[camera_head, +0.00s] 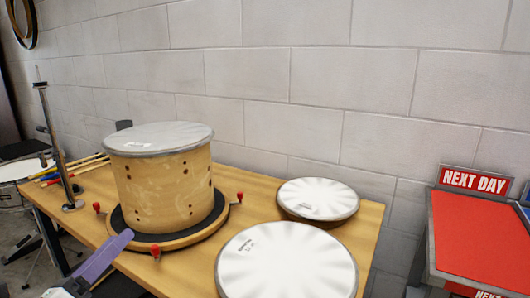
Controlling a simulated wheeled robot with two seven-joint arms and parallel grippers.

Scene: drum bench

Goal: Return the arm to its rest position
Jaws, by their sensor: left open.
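My left gripper (108,268) shows at the bottom left, at the near left edge of the wooden bench (262,205). A long purple piece, seemingly one of its fingers, points up and right toward the drum's round base. The gripper is open, and I see nothing held in it. The lower part of it is cut off by the picture's edge. The wooden drum shell (165,188) with a pale head stands upright on a dark round pad (150,236), just beyond the gripper. I cannot tell how large the gap is. My right gripper is not in view.
Red-knobbed clamps (155,251) stick out around the drum's base. Two round drum heads (285,262) (318,198) lie on the bench to the right. A metal stand (58,150) and several sticks (85,168) are at the left. A red "NEXT DAY" bin (470,235) stands right.

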